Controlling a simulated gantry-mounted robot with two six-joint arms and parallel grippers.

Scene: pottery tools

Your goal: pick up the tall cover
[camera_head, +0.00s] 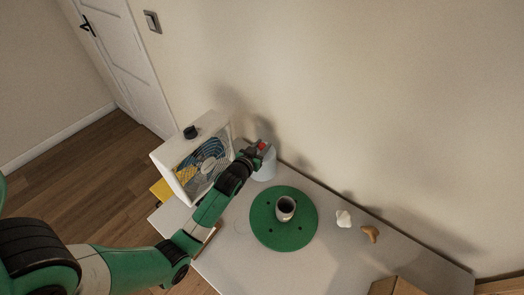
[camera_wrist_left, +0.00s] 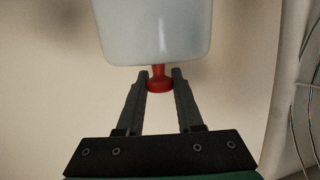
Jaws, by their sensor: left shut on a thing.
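The tall cover (camera_head: 265,171) is a pale, rounded body with a red knob. It is at the back of the table, just right of the white box fan. My left gripper (camera_head: 261,148) is at its top and partly hides it. In the left wrist view, the fingers are shut on the red knob (camera_wrist_left: 160,82), with the pale cover body (camera_wrist_left: 155,32) beyond the fingertips. I cannot tell whether the cover's base touches the table. My right gripper is not in view.
A white box fan (camera_head: 187,155) stands close left of my left arm. A green round mat (camera_head: 264,231) with a grey cup (camera_head: 286,207) is in the table's middle. A white piece (camera_head: 344,218) and a brown piece (camera_head: 370,234) lie to the right. The wall is close behind.

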